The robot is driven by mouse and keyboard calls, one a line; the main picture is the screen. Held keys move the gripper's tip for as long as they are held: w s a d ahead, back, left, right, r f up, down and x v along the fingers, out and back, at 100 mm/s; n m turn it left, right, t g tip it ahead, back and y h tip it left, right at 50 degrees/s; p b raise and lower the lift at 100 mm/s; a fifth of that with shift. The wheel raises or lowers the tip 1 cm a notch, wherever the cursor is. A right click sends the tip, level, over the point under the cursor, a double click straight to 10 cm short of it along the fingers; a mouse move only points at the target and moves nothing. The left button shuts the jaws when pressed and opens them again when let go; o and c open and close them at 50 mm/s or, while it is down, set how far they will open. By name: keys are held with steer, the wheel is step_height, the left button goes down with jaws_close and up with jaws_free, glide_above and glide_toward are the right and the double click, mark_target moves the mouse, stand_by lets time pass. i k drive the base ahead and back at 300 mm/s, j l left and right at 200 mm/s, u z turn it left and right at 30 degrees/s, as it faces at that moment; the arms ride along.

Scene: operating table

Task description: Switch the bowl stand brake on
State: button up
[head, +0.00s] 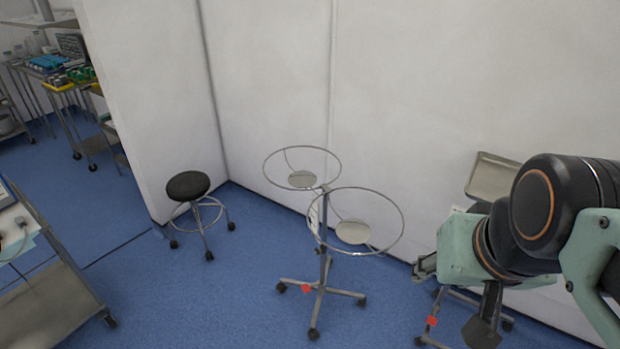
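The bowl stand (324,245) stands on the blue floor near the middle of the head view. It has two empty metal rings, a central post and a base with several casters. A small red tab (306,289) shows low on its base; it looks like the brake pedal, but its position is too small to read. My gripper (425,267) is at the right, apart from the stand and to its right. Its fingers are small and partly turned away, so I cannot tell whether they are open.
A second wheeled stand with a metal tray (492,177) is behind my arm, with its own red tab (432,320). A black stool (188,186) stands left. A metal cart (45,290) is at the left edge. White walls close off the back. Floor is clear left of the bowl stand.

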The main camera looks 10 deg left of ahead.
mark_target(306, 288)
steer(key=u, duration=0.65)
steer(key=z, duration=1.4)
steer(key=k+u, duration=0.1)
steer(key=u, duration=1.35)
steer(key=i+u, duration=0.2)
steer(key=i, duration=1.4)
